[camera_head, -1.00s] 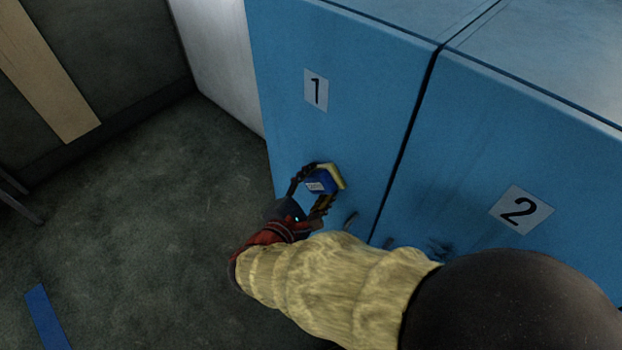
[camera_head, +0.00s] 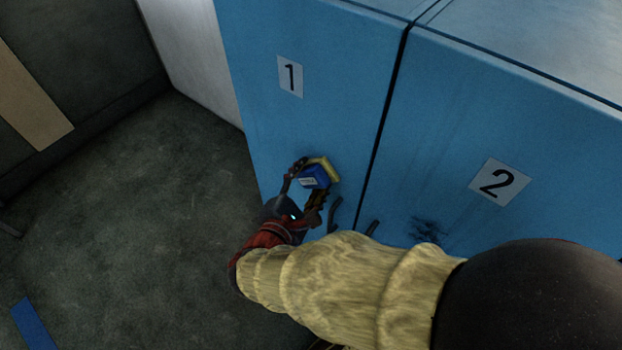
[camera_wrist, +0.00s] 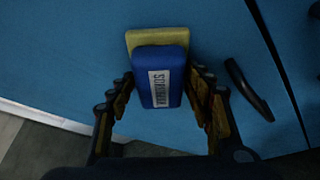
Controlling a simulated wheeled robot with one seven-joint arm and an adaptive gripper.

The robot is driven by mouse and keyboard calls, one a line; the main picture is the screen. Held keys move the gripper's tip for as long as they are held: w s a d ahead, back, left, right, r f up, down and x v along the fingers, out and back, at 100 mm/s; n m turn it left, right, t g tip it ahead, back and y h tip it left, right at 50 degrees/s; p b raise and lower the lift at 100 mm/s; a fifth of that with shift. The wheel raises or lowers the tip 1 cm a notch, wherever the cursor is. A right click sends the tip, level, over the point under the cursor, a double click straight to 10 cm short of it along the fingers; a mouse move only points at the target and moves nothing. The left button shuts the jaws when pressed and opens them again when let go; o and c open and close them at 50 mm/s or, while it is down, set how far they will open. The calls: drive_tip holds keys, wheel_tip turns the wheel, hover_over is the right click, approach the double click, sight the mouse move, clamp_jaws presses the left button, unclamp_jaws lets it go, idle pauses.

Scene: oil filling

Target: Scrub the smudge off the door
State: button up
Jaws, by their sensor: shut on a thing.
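A blue scrubber (camera_head: 315,176) with a yellow pad sits between the fingers of my gripper (camera_head: 306,186), in front of door 1. In the wrist view my gripper (camera_wrist: 162,95) is shut on the scrubber (camera_wrist: 160,68), its label facing the camera and its yellow pad toward the blue door. I cannot tell whether the pad touches the door. A dark smudge (camera_head: 428,229) shows on door 2 (camera_head: 455,130), below and left of the "2" sign. It lies to the right of my gripper. My arm hides the lower part of both doors.
Door 1 (camera_head: 320,110) carries a "1" sign. Dark handles stick out from door 1 (camera_head: 334,212) and door 2 (camera_head: 372,228) beside the gap; one shows in the wrist view (camera_wrist: 247,88).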

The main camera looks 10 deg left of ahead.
sight(282, 148)
drive_tip(key=shift+w+a+b, duration=0.2)
drive_tip(key=shift+w+a, duration=0.3)
drive_tip(key=shift+a, duration=0.55)
drive_tip(key=shift+w+a+b, duration=0.15)
drive_tip(key=shift+w+a, duration=0.4)
drive_tip(key=shift+a, duration=0.5)
drive_tip(key=shift+w+a+b, duration=0.2)
drive_tip(key=shift+w+a, duration=0.3)
drive_tip(key=shift+a, duration=0.55)
drive_tip(key=shift+w+a, duration=0.5)
drive_tip(key=shift+a, duration=0.35)
drive_tip(key=shift+w+a, duration=0.45)
drive_tip(key=shift+a, duration=0.35)
drive_tip(key=shift+s+a, duration=0.45)
drive_tip(key=shift+s, duration=0.45)
drive_tip(key=shift+s+a, duration=0.4)
drive_tip(key=shift+s, duration=0.45)
drive_tip(key=shift+s+a, duration=0.45)
drive_tip(key=shift+s, duration=0.45)
drive_tip(key=shift+s+a, duration=0.1)
drive_tip(key=shift+s+a, duration=0.3)
drive_tip(key=shift+s, duration=0.35)
drive_tip(key=shift+s+a, duration=0.3)
drive_tip(key=shift+s, duration=0.3)
drive_tip(key=shift+w+d, duration=0.1)
drive_tip(key=shift+w, duration=0.05)
